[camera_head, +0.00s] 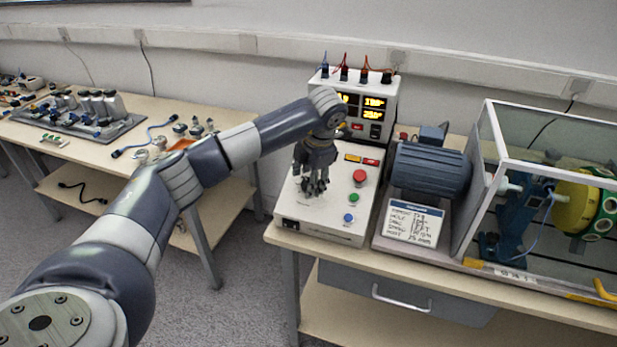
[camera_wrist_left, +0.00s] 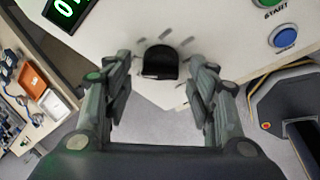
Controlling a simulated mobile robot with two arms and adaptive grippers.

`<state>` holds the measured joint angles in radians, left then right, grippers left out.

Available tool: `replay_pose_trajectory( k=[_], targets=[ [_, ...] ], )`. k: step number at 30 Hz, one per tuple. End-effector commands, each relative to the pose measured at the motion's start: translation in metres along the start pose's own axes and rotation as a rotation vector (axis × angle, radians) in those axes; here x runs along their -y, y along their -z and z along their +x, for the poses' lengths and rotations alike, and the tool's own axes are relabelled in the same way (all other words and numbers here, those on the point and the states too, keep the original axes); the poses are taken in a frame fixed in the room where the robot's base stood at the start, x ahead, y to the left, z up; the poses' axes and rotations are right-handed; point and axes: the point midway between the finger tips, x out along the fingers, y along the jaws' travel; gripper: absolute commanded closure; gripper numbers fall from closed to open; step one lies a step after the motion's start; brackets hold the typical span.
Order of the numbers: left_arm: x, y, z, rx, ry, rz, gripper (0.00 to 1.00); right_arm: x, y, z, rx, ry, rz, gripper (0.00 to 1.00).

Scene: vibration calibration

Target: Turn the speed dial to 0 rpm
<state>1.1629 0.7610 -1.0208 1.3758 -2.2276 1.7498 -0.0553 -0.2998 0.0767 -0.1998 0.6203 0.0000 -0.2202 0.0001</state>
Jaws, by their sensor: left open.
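The speed dial (camera_wrist_left: 160,62) is a black knob with grey tick marks around it on the sloped white panel. It shows between my open fingers in the left wrist view; I cannot tell whether they touch it. My left gripper (camera_head: 314,184) is over the left part of the white control box (camera_head: 325,216) in the head view, hiding the dial there. A dark display with green digits (camera_wrist_left: 68,10) is partly cut off in the left wrist view.
Red (camera_head: 360,176), green (camera_head: 354,198) and blue (camera_head: 349,217) buttons sit right of my gripper. A power supply (camera_head: 388,100) with lit displays stands behind. A blue motor (camera_head: 430,168) and a written card (camera_head: 412,223) are to the right. Another bench (camera_head: 70,162) stands left.

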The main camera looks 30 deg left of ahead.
Motion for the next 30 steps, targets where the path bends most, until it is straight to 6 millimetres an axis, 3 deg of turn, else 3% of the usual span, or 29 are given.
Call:
replay_pose_trajectory(
  k=[10,16,30],
  targets=[
    [0.0005,0.0000,0.0056,0.000,0.001,0.001,0.48,-0.0002,-0.0001,-0.0005,0.000,0.000,0.000,1.00],
    [0.0005,-0.0001,0.0053,0.000,0.001,0.001,0.91,-0.0009,-0.0003,-0.0005,0.000,-0.001,0.000,1.00],
    [0.0001,-0.0004,0.0054,0.001,0.026,-0.068,0.91,-0.0041,-0.0012,0.0007,0.001,-0.005,-0.002,1.00]
  ],
)
